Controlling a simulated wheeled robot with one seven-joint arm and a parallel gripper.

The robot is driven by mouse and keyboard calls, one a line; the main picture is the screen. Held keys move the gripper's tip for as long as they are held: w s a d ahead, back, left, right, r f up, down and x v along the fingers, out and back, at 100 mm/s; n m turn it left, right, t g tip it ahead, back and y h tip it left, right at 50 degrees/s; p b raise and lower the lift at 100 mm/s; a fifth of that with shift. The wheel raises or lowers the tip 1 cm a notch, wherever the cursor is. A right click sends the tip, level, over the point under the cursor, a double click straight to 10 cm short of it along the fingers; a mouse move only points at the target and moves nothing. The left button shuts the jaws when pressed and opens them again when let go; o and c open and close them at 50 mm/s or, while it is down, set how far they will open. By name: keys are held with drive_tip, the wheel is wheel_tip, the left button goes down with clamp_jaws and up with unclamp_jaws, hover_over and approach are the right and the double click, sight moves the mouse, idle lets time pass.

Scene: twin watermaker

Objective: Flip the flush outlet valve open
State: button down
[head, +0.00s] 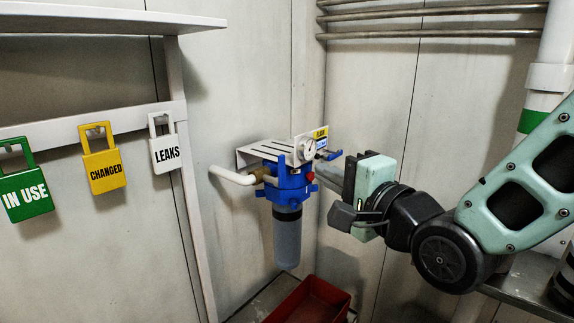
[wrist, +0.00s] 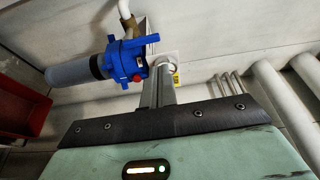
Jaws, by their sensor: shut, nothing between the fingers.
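A blue filter head (head: 290,184) with a grey bowl (head: 287,240) hangs under a white wall bracket (head: 270,150). A small blue lever (head: 331,155) with a red part beside it sits at its right, below a yellow and blue label (head: 320,138); I take this as the flush outlet valve. My gripper (head: 325,175) is shut and empty, its fingertips just right of the filter head and below the lever. In the wrist view the shut fingers (wrist: 160,88) point toward the blue filter head (wrist: 130,60). Contact with the lever cannot be told.
A white pipe (head: 232,176) enters the filter from the left. A round gauge (head: 309,147) sits above it. A red bin (head: 310,303) stands below. Tagged padlocks (head: 103,172) hang from a rail at left. Metal pipes (head: 430,33) run along the upper wall.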

drive_tip(key=shift+r, duration=0.15)
drive_tip(key=p+x, duration=0.4)
drive_tip(key=x, duration=0.6)
drive_tip(key=shift+p, duration=0.4)
drive_tip(key=shift+w+b, duration=0.1)
drive_tip(key=shift+b, duration=0.25)
